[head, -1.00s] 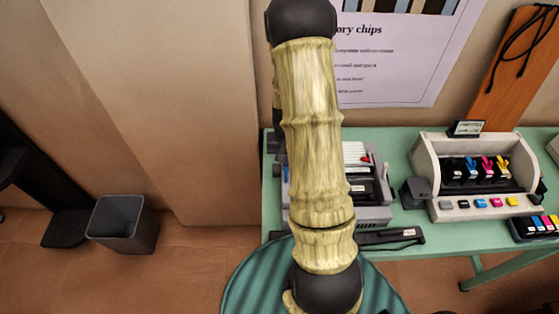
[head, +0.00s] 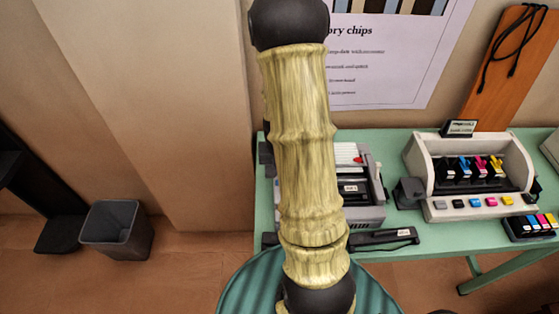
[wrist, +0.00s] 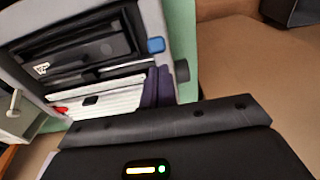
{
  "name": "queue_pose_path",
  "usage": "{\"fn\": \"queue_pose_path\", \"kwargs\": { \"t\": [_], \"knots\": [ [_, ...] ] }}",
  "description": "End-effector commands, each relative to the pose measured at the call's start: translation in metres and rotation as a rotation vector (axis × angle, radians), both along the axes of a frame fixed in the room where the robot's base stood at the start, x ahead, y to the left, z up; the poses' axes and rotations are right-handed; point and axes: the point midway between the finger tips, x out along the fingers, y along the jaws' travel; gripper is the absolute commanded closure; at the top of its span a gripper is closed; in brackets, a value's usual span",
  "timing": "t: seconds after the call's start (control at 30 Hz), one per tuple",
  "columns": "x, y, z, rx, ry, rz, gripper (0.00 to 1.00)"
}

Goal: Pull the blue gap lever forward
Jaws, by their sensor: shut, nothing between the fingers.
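The blue gap lever (wrist: 156,45) shows in the wrist view as a small blue tab on the side edge of the grey printer (wrist: 178,30). In the head view my arm hides the left part of the printer (head: 372,214), and I cannot make out the lever there. My gripper (wrist: 157,69) shows two dark purple fingers side by side, shut and empty. Its fingertips appear just below the lever in the wrist picture; I cannot tell whether they touch it. The gripper is hidden behind my arm in the head view.
The printer stands on a green table (head: 385,140). A white machine (head: 475,208) with coloured cartridges stands to the right, with a small dark box (head: 409,192) between them. A black bar (head: 385,239) lies before the printer. A bin (head: 117,230) stands on the floor.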

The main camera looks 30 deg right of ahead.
Motion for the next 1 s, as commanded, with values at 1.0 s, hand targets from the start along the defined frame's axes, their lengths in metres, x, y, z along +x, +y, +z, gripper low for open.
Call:
{"fn": "queue_pose_path", "kwargs": {
  "t": [1.0],
  "knots": [
    [0.013, -0.009, 0.031, -0.001, -0.001, 0.004, 1.00]
  ]
}}
